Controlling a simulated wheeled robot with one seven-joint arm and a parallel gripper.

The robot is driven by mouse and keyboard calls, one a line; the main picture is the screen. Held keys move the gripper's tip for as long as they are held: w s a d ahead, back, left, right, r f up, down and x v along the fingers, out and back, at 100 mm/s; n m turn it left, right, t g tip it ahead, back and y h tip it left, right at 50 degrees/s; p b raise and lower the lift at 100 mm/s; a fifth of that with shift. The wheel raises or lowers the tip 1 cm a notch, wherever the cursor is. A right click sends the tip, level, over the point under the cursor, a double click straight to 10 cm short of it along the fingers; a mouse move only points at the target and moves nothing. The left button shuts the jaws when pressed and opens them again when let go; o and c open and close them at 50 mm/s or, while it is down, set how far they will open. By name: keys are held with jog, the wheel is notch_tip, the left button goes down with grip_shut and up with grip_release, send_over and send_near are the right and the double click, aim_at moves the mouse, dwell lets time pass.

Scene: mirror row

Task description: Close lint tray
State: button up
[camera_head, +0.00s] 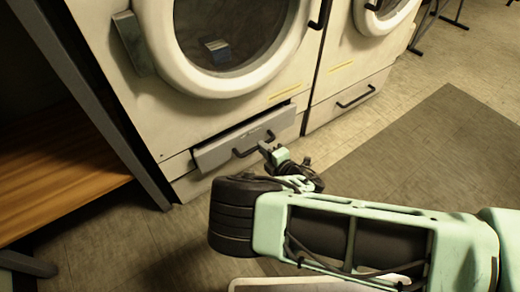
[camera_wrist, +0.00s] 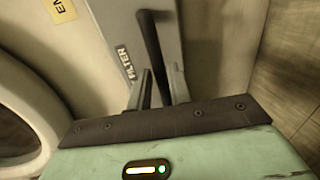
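The lint tray (camera_head: 222,149) is a grey drawer front low on the left machine, standing out a little from the panel around it. Its dark bar handle (camera_head: 241,153) is on its face. In the wrist view the grey tray front (camera_wrist: 133,36) bears the word FILTER, and the dark handle (camera_wrist: 152,42) runs down between my fingers. My gripper (camera_head: 266,148) is at the right end of the handle. In the wrist view my gripper's fingers (camera_wrist: 160,78) lie close on both sides of the handle and look shut on it. The exact contact is partly hidden.
Round machine doors (camera_head: 215,84) stand above the tray. A second drawer (camera_head: 350,98) with a handle is shut on the right machine. A wooden shelf (camera_head: 55,180) with a metal leg stands at left. A grey mat (camera_head: 430,150) and open floor lie at right.

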aim_at(254, 139)
jog(key=shift+b+x, duration=0.3)
jog(key=shift+x, duration=1.05)
grip_shut()
jog(key=shift+r+b+x, duration=0.2)
jog(key=shift+b+x, duration=0.05)
jog(key=shift+x, duration=0.65)
jog(key=shift+r+b+x, duration=0.15)
jog(key=shift+b+x, duration=0.1)
jog(key=shift+x, duration=0.7)
jog(key=shift+w+a+r, duration=0.1)
jog(key=shift+w+a, duration=0.05)
grip_release()
jog(key=p+v, duration=0.7)
jog(key=v, duration=1)
